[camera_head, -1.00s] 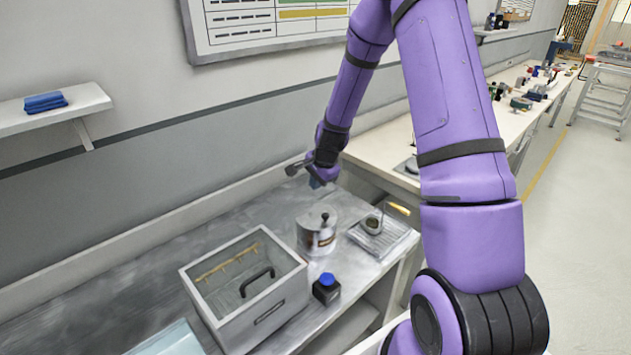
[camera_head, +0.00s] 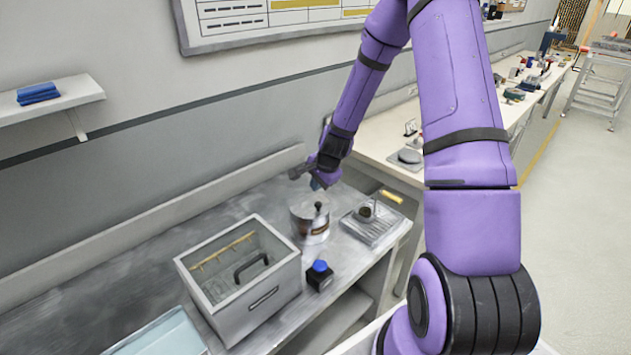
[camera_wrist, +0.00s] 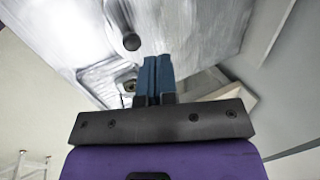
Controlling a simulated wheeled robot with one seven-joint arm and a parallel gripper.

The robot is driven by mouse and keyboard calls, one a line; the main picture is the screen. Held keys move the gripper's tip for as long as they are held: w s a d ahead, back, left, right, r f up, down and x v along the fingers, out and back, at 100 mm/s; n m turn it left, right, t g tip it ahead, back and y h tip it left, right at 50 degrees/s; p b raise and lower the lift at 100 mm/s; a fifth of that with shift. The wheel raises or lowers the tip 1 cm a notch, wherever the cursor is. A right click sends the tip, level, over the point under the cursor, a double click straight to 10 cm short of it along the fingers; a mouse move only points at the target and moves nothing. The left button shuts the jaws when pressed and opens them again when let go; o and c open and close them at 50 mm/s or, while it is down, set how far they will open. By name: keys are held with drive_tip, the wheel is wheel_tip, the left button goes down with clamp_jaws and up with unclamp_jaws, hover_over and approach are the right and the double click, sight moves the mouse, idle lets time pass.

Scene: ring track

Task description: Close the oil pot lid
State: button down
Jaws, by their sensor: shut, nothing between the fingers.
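The oil pot (camera_head: 309,228) is a silver metal pot standing on the grey bench. A dark knob (camera_head: 318,206) shows at its top, with a pale, blurred lid area below it, which looks tilted; I cannot tell exactly how the lid sits. My gripper (camera_head: 317,185) is behind and above the pot, apart from the knob in the head view. In the wrist view, my gripper's blue fingers (camera_wrist: 155,62) are together and empty. A dark round knob (camera_wrist: 131,41) shows just left of their tips, against shiny metal.
A grey open box with a black handle (camera_head: 240,290) stands left of the pot. A dark bottle with a blue cap (camera_head: 320,275) is in front. A tray (camera_head: 378,229) with a small cup is to the right. The back wall is close behind my gripper.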

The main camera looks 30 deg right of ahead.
sight(320, 210)
drive_tip(key=shift+s+d+f+t, duration=0.1)
drive_tip(key=shift+s+f+t, duration=0.2)
drive_tip(key=shift+s+f, duration=0.1)
drive_tip(key=shift+s+d+f, duration=0.15)
drive_tip(key=shift+s+f, duration=0.5)
drive_tip(key=shift+f, duration=0.25)
drive_tip(key=shift+s+d+f, duration=0.1)
drive_tip(key=shift+s+f, duration=0.25)
drive_tip(key=shift+f, duration=0.4)
drive_tip(key=shift+s+f, duration=0.3)
drive_tip(key=shift+f, duration=0.4)
